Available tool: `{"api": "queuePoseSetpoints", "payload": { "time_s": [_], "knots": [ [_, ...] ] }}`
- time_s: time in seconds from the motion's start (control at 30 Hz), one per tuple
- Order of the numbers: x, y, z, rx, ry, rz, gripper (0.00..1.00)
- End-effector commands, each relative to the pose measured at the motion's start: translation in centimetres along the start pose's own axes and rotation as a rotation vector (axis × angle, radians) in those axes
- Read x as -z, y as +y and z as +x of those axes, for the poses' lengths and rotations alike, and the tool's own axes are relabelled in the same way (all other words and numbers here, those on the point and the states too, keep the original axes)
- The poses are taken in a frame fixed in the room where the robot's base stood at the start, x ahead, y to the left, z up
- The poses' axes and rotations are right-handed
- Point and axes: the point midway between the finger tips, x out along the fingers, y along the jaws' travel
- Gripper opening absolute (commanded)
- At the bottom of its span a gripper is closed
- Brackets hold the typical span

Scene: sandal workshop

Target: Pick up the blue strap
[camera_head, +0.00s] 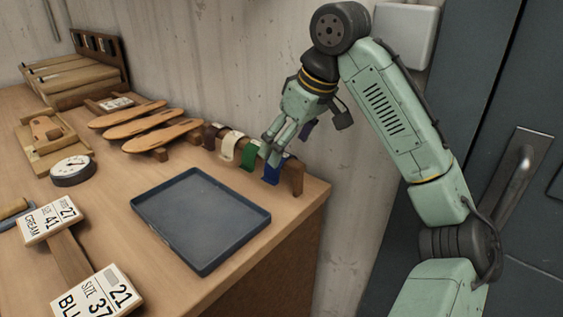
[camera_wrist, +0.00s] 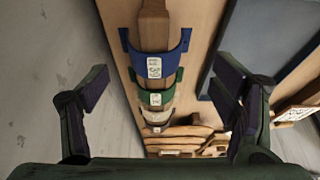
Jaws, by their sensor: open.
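The blue strap (camera_head: 271,173) hangs over a wooden rack bar near the table's right end. In the wrist view the blue strap (camera_wrist: 155,64) is a curved band with a white label, the nearest of the row. My gripper (camera_head: 290,135) is above and close to the rack's right end in the head view. In the wrist view my gripper (camera_wrist: 158,95) has its fingers wide apart, one on each side of the strap row, with nothing between them held. Whether a finger touches a strap cannot be told.
A green strap (camera_head: 249,156), a cream strap (camera_head: 230,146) and a brown strap (camera_head: 211,136) hang beside it. A dark tray (camera_head: 200,218) lies in front. Wooden sole shapes (camera_head: 160,136) stand behind left. Signs read CREAM 41 (camera_head: 48,220) and size 37 (camera_head: 97,293). A wall is close behind.

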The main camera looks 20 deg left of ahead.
Motion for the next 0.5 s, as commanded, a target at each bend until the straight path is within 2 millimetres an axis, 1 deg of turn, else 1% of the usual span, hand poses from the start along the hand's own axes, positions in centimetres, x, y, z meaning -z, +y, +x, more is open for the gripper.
{"api": "queuePoseSetpoints", "payload": {
  "time_s": [0.17, 0.2, 0.3, 0.4, 0.5],
  "knots": [
    [0.0, 0.6, 2.3, 0.001, -0.002, 0.001, 0.8],
    [0.0, 0.6, 3.0, 0.001, -0.002, 0.0, 0.8],
    [0.0, 0.6, 4.2, 0.0, -0.001, 0.0, 0.8],
    [0.0, 0.6, 4.8, 0.0, 0.001, -0.001, 0.8],
    [0.0, 0.6, 4.9, 0.0, 0.001, -0.001, 0.8]
  ]
}}
